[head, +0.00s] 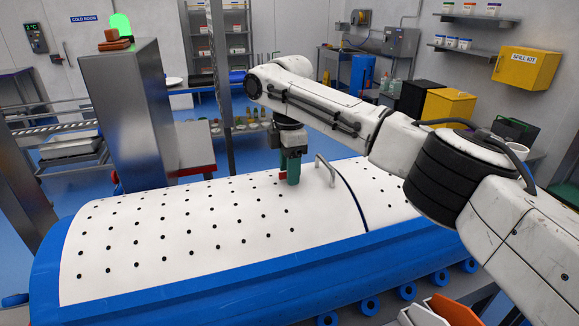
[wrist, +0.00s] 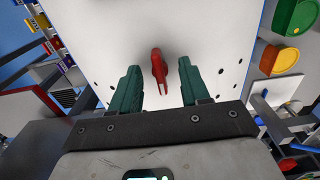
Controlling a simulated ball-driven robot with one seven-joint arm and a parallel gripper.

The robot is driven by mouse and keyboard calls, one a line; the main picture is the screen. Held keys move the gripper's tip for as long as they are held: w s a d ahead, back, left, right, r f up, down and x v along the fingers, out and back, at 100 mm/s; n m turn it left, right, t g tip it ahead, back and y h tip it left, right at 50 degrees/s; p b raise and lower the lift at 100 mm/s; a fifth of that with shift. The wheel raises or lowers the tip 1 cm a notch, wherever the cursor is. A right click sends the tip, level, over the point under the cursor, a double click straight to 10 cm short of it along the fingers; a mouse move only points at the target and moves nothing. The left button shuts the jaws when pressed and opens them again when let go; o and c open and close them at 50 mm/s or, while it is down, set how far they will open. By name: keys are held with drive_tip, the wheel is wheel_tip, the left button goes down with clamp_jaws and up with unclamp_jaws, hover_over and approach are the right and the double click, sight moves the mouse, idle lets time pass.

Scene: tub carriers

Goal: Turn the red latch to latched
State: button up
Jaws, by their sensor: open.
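The red latch (wrist: 158,66) shows in the wrist view as a narrow forked lever on a white panel. It lies between the two green fingers of my gripper (wrist: 159,64). The fingers are open, with a visible gap on each side of the latch. In the head view my gripper (head: 291,166) points down at the far side of the white perforated cover, left of a metal handle (head: 325,170). Only a small bit of red shows beside the fingers there. I cannot tell from these views whether the latch is latched.
The white perforated cover (head: 160,225) lies on a long blue tub (head: 300,290). A grey steel column (head: 130,110) stands behind it at left. Orange and white bins (head: 455,311) are at the front right. Yellow and black boxes (head: 448,106) stand at the back right.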

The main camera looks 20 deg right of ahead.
clamp_jaws()
drive_tip(key=shift+m+p, duration=0.3)
drive_tip(key=shift+p, duration=0.1)
drive_tip(key=m+p, duration=0.2)
drive_tip(key=shift+r+m, duration=0.1)
drive_tip(key=shift+m, duration=0.3)
drive_tip(key=m, duration=0.4)
drive_tip(key=shift+m, duration=0.3)
drive_tip(key=m, duration=0.5)
drive_tip(key=shift+m, duration=2.4)
